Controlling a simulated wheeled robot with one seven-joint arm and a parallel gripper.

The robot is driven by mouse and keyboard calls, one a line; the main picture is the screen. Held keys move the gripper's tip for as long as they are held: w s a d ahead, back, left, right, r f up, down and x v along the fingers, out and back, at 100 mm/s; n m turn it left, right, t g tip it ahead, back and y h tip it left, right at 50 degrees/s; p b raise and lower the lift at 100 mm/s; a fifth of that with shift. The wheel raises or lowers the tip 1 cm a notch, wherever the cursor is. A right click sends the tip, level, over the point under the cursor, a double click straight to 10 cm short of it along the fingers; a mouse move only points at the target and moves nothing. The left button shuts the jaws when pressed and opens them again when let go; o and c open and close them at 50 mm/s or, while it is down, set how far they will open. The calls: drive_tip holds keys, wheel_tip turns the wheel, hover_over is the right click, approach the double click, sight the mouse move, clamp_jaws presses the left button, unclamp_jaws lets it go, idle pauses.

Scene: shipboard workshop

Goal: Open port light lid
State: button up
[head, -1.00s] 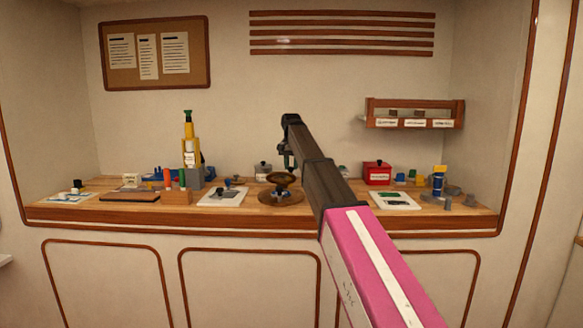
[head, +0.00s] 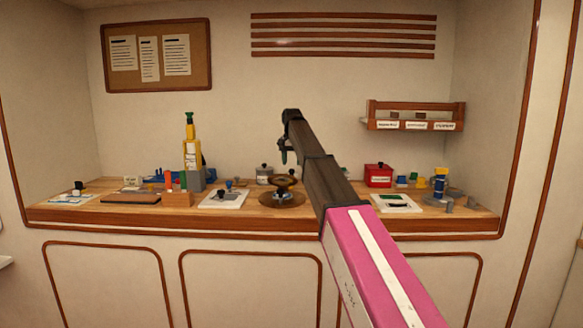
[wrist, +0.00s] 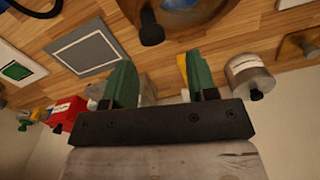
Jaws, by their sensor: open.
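The port light is most likely the round brown fitting (head: 283,199) at the middle of the bench in the head view. A dark brown round part, perhaps its lid, sits above the base, but its angle is hard to tell. In the wrist view the rim of a round brass-and-wood fitting (wrist: 205,14) is cut off by the top edge, with a dark knob (wrist: 151,31) beside it. My gripper (head: 285,157) hangs above the fitting in the head view. In the wrist view its green fingers (wrist: 160,82) are apart, with nothing held between them.
A grey canister (head: 264,174) stands just behind and left of the fitting. A red box (head: 378,175) and a white board (head: 396,203) lie to the right. Another white board (head: 224,199) and a yellow tool (head: 191,154) are to the left. A wall rack (head: 413,115) hangs at right.

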wheel_tip(320, 180, up, 8)
idle(0.5)
